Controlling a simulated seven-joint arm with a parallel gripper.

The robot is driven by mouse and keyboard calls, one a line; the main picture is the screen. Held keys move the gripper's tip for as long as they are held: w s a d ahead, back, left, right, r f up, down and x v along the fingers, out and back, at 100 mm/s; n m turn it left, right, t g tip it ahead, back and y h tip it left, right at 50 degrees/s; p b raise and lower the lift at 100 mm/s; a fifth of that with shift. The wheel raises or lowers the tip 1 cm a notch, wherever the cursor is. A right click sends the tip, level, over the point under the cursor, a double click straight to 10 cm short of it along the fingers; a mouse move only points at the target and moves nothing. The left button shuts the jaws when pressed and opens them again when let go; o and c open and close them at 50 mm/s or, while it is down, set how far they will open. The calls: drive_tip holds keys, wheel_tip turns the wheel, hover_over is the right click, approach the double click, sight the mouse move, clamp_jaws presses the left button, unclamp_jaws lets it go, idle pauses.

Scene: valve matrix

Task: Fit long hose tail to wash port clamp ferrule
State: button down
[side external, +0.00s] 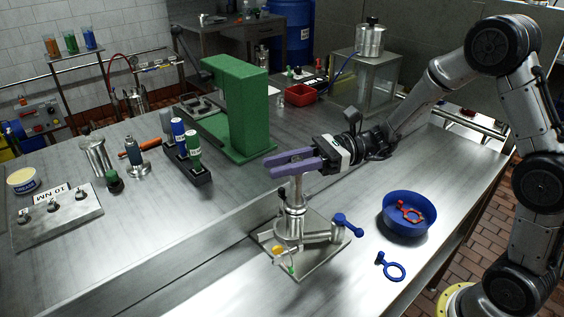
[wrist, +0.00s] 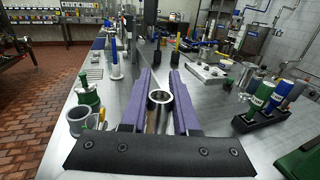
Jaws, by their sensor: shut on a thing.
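My gripper (side external: 298,163) has long purple fingers and is shut on the long hose tail (side external: 297,188), a slim metal tube held upright. In the wrist view, the tail's round open top (wrist: 160,98) shows between my fingers (wrist: 161,92). Below it stands a steel valve assembly (side external: 293,227) on a square plate, with a blue lever on its right. The lower end of the tail is in line with the assembly's upright port. I cannot tell if it touches the wash port ferrule or sits just above it; the joint is too small to see.
A blue bowl (side external: 386,214) holding a red-orange ring-shaped part (side external: 409,212) stands to the right. A blue ring-shaped part (side external: 392,267) lies in front of it. A tall green frame (side external: 236,105) stands behind my gripper. Coloured bottles (side external: 185,140) in a black rack stand at left.

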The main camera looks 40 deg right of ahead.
idle(0.4)
drive_tip(key=c, duration=0.6)
unclamp_jaws()
